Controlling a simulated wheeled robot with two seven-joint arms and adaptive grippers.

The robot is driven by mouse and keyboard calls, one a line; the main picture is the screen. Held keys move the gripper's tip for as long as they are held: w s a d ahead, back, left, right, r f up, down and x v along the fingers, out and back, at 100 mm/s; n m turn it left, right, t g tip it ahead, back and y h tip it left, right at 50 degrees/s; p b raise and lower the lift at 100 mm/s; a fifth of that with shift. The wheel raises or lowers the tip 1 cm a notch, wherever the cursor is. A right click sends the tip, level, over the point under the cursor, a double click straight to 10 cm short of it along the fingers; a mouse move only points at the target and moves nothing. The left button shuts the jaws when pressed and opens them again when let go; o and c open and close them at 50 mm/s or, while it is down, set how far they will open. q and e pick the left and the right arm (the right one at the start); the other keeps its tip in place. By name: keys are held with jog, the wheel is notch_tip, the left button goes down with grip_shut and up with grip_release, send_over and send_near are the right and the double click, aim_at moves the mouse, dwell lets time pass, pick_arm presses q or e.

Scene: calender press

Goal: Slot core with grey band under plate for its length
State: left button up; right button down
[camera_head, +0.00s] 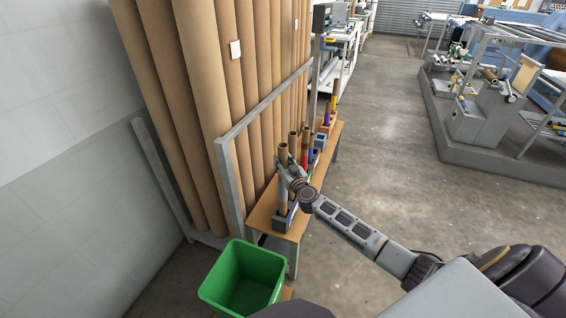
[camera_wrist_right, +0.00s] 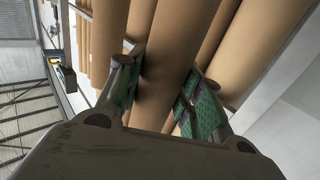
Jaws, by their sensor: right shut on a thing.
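My right gripper (camera_head: 285,170) is at the near end of a narrow wooden bench (camera_head: 262,216). It is shut on a brown cardboard core (camera_head: 283,152), which stands about upright. In the right wrist view the two green-padded fingers (camera_wrist_right: 160,95) close around a brown tube (camera_wrist_right: 168,60). The fingers hide part of the core, and I cannot make out a grey band on it. Whether its lower end sits in the grey holder (camera_head: 283,224) below is unclear. My left gripper is not in view.
Other cores stand along the bench, one with a red band (camera_head: 304,156). Tall brown tubes (camera_head: 205,80) lean in a grey rack (camera_head: 230,180), with a small white plate (camera_head: 235,50) on one. A green bin (camera_head: 225,275) stands before the bench. Open floor lies to the right.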

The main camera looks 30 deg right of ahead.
jog(key=shift+f, duration=0.3)
jog(key=c, duration=0.9)
grip_release()
jog(key=shift+r, duration=0.1)
